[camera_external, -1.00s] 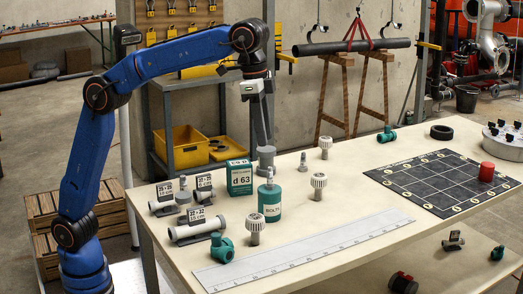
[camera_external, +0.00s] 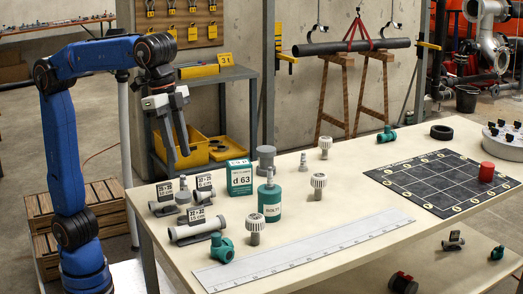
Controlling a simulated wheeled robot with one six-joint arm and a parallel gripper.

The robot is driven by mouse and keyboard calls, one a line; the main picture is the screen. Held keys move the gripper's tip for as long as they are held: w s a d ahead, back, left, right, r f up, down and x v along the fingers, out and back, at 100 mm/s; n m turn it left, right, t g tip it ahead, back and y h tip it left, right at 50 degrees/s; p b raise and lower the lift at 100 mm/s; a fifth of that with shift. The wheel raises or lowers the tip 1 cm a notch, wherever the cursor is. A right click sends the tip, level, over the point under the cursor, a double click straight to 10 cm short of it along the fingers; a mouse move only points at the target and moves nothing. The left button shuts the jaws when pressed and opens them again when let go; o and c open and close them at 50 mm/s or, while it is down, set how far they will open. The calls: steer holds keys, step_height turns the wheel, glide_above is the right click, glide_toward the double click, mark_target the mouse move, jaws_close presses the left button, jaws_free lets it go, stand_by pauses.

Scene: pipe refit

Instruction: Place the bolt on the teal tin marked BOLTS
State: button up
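A teal tin (camera_external: 270,204) with a white label reading BOLTS stands near the left part of the table. A small grey bolt (camera_external: 270,175) stands upright on the tin's lid. My gripper (camera_external: 178,157) hangs to the left of the tin, behind the table's back left edge. Its two fingers point down, apart, with nothing seen between them. The gripper is well clear of the bolt and the tin.
Ribbed-head pieces (camera_external: 319,186) stand nearby. A long ruler (camera_external: 305,250) lies in front. A black grid board (camera_external: 430,180) lies right.

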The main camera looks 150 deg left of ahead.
steer(key=s+d+f+m, duration=0.2)
steer(key=s+d+f, duration=0.3)
steer(key=d, duration=0.5)
steer(key=s+d+f+m+t, duration=0.1)
steer(key=s+d+f+m, duration=0.1)
steer(key=s+d+f, duration=0.6)
steer(key=s+d+f+m+t+h, duration=0.1)
steer(key=s+d+f, duration=0.6)
steer(key=s+f, duration=0.7)
steer(key=shift+s+d+f+m, duration=0.3)
steer(key=shift+s+d+m, duration=0.05)
steer(key=shift+s+m, duration=0.15)
